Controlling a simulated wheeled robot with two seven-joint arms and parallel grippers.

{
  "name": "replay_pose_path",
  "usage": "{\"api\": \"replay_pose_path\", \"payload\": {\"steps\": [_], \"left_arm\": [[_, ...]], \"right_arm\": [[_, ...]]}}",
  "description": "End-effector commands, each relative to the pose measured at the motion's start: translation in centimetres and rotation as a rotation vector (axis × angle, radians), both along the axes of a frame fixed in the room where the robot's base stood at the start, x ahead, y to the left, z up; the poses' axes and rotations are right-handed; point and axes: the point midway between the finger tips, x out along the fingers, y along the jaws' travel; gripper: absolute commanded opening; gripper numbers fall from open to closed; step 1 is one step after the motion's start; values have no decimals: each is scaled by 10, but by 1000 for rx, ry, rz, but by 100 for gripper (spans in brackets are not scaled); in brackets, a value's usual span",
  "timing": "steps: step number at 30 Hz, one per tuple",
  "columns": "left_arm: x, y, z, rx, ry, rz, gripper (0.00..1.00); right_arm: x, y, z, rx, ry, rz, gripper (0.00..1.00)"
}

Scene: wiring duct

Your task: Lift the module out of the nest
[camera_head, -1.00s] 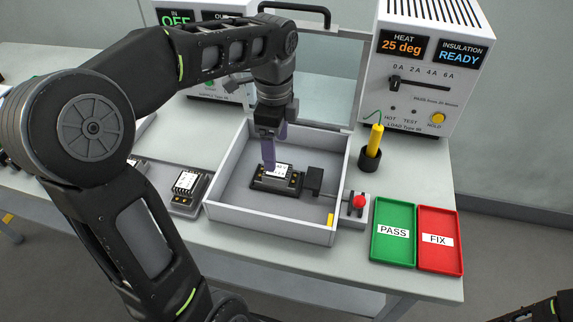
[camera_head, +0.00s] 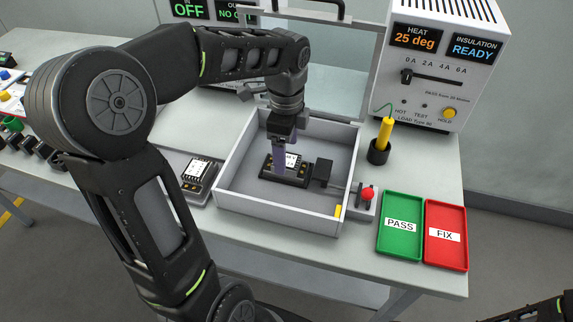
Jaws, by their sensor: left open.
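The module (camera_head: 292,161), with a white label, sits in the dark nest (camera_head: 297,182) inside an open-topped grey box. My left gripper (camera_head: 279,168) is open and points down at the module from above. Its purple fingers overlap the module's left part and hide some of it. I cannot tell whether the fingers touch it. My right gripper is out of view; only a dark piece of my right arm shows at the bottom right corner.
The grey box's walls (camera_head: 275,215) surround the nest. A black block (camera_head: 323,172) on a rod with a red knob (camera_head: 367,194) is right of the nest. A similar unit (camera_head: 197,172) lies left of the box. Green PASS (camera_head: 400,250) and red FIX (camera_head: 445,253) trays are at right.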

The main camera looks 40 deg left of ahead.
Motion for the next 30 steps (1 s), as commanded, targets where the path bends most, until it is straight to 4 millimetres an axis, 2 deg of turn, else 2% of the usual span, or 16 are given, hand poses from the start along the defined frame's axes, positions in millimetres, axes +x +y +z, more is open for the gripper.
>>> {"api": "replay_pose_path", "payload": {"steps": [3,8,26,30], "left_arm": [[0,-1,-19,0,4,1,76],[0,-1,-34,0,1,1,76],[1,-1,-34,0,0,1,76],[1,-1,-34,0,0,0,65]], "right_arm": [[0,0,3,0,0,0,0],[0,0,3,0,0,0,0],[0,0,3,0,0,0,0],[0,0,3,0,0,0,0]]}}
